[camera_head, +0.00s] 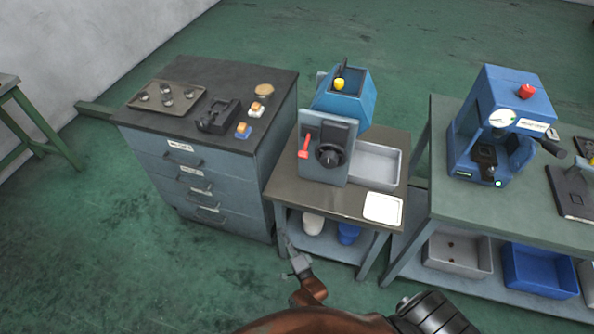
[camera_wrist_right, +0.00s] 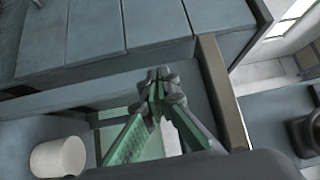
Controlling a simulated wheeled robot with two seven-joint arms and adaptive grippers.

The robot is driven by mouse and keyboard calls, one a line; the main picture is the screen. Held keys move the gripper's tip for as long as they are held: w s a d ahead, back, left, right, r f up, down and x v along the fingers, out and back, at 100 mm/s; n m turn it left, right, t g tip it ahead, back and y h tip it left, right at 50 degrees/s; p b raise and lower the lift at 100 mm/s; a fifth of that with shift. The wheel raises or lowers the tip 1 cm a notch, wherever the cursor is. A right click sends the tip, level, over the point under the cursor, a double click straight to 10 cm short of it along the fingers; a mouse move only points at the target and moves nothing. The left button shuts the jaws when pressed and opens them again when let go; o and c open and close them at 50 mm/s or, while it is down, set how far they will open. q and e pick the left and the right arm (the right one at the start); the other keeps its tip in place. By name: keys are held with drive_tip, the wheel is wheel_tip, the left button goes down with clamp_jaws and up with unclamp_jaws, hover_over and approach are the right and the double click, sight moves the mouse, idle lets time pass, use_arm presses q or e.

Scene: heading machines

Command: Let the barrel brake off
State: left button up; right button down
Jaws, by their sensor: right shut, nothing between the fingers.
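The barrel machine stands on the small middle table, with a blue barrel (camera_head: 345,103) behind a grey front panel (camera_head: 312,170). A red lever (camera_head: 304,148), which looks like the brake handle, is on the panel's left side. A black handwheel (camera_head: 330,155) is beside it on the right. My right gripper (camera_head: 288,246) is below and in front of the table's front left leg, well apart from the lever. In the right wrist view its fingers (camera_wrist_right: 160,76) are together and empty, with drawer fronts beyond. My left gripper is out of view.
A drawer cabinet (camera_head: 215,185) with a tray (camera_head: 167,97) on top stands left. A grey bin (camera_head: 377,162) and white tray (camera_head: 383,208) sit on the middle table. A bench (camera_head: 440,217) with a blue press (camera_head: 500,125) stands right. The floor in front is clear.

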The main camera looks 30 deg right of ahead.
drive_tip(key=w+d+r+m+t+h+b, duration=0.1)
drive_tip(key=w+r+m+t+h+b, duration=0.1)
drive_tip(key=r+m+h, duration=0.35)
drive_tip(key=w+d+r+m+t+h+b, duration=0.1)
drive_tip(key=w+d+r+m+h+b, duration=0.15)
drive_tip(key=r+m, duration=0.6)
drive_tip(key=m+g+h, duration=0.5)
drive_tip(key=m+h, duration=0.6)
drive_tip(key=m, duration=0.3)
approach(306, 145)
drive_tip(key=w+d, duration=0.3)
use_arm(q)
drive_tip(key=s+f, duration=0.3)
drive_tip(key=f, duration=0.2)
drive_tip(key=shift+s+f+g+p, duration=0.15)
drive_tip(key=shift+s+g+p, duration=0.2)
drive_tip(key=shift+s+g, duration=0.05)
use_arm(e)
drive_tip(key=shift+s+a+r+y, duration=0.15)
drive_tip(key=shift+a+r+y, duration=0.15)
drive_tip(key=shift+r+y, duration=0.1)
